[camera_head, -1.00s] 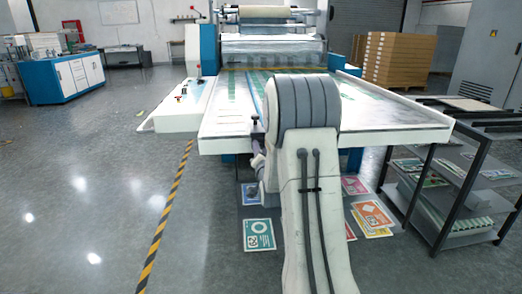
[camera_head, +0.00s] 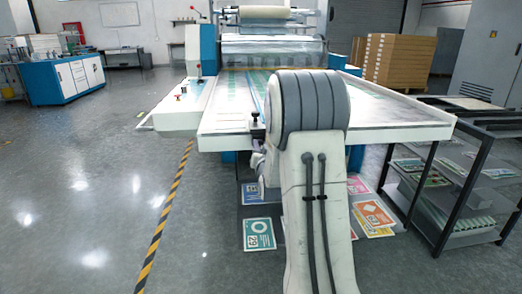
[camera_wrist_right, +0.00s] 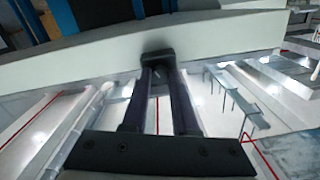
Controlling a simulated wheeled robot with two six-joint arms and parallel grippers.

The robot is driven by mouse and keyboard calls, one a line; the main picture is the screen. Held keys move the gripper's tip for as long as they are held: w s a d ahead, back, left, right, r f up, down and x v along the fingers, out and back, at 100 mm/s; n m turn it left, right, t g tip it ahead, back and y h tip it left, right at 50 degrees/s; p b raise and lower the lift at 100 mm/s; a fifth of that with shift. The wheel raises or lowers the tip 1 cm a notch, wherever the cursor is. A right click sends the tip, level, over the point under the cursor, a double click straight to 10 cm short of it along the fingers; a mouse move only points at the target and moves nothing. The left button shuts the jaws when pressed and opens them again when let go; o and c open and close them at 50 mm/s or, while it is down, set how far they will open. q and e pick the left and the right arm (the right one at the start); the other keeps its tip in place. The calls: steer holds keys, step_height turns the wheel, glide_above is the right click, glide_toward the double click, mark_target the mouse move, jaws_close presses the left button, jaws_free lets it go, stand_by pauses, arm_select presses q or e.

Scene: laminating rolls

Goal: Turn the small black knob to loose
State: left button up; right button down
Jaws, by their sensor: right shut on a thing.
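The small black knob (camera_wrist_right: 157,62) sits at the edge of the white table in the right wrist view. My right gripper (camera_wrist_right: 158,84) has its two dark fingers closed on the knob from below. In the head view the knob (camera_head: 255,117) is a small dark spot at the table's front edge, left of my right arm's big grey joint. My right gripper (camera_head: 257,133) is just under it there, small and partly hidden by my arm. I cannot read the knob's turn angle. My left gripper is in no view.
The white feed table (camera_head: 400,124) of the laminating machine spreads behind my arm. A dark rack (camera_head: 447,192) with printed sheets stands at the right. Printed cards (camera_head: 259,234) lie low below the table. The floor left of the striped tape (camera_head: 168,215) is clear.

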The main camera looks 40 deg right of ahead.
steer(key=n+b, duration=0.1)
steer(key=n, duration=0.3)
steer(key=shift+n+b, duration=0.3)
steer(key=shift+b, duration=0.05)
steer(key=n+b, duration=0.2)
steer(key=n, duration=0.6)
steer(key=shift+w+a+n+b, duration=0.1)
steer(key=shift+n+b, duration=0.3)
steer(key=shift+n+h+b, duration=0.3)
steer(key=shift+n, duration=1.7)
steer(key=c, duration=0.7)
jaws_free()
steer(key=p+v, duration=0.1)
steer(key=v, duration=0.9)
steer(key=shift+a+r, duration=0.1)
steer(key=shift+a, duration=0.15)
